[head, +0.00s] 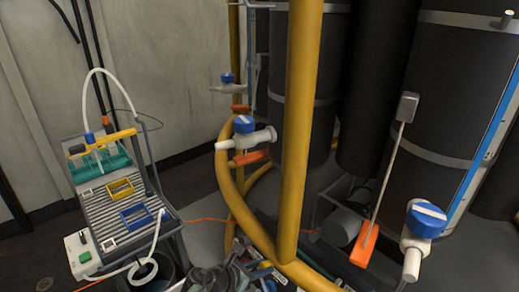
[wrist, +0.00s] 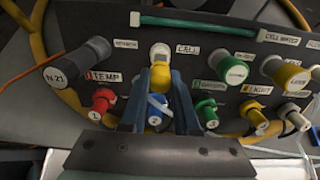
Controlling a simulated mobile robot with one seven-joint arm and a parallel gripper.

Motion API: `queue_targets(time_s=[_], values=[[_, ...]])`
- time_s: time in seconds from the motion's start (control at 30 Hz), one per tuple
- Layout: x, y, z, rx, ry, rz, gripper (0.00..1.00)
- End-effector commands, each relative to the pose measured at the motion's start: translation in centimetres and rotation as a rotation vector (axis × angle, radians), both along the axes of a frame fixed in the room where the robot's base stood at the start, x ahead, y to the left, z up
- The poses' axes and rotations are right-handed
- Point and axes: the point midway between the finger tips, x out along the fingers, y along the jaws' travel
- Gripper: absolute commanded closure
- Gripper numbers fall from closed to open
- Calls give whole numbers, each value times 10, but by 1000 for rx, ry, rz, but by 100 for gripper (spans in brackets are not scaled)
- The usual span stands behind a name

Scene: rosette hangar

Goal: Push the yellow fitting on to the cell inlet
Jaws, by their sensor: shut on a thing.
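In the wrist view my gripper (wrist: 161,82) is shut on the yellow fitting (wrist: 161,74), one finger on each side of it. The fitting is at the upper middle of the dark panel, beside the CELL label. The pale cell inlet (wrist: 159,49) shows directly beyond the fitting and in line with it. The two look touching or very close; I cannot tell how far the fitting is on. My fingers hide the sides of the fitting.
A blue fitting (wrist: 155,112) sits low between my fingers. A red fitting (wrist: 101,102) is left; a green fitting (wrist: 207,113) and another yellow fitting (wrist: 253,114) are right. Large grey (wrist: 77,63), green (wrist: 232,69) and yellow (wrist: 286,72) connectors flank the inlet.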

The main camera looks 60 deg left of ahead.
Motion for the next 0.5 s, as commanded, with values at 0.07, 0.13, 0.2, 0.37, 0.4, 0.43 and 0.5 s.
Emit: queue_targets(time_s=[0.07, 0.13, 0.2, 0.37, 0.4, 0.43, 0.5], values=[[6, 2, -3, -1, 0, 0, 100], [10, 5, -6, -2, -3, 0, 100], [14, 6, -9, -1, -4, 0, 100], [21, 8, -14, -1, -2, 0, 100], [22, 8, -15, -1, -1, 1, 100], [23, 8, -15, -1, -1, 1, 100], [25, 7, -16, -1, 1, -1, 100]])
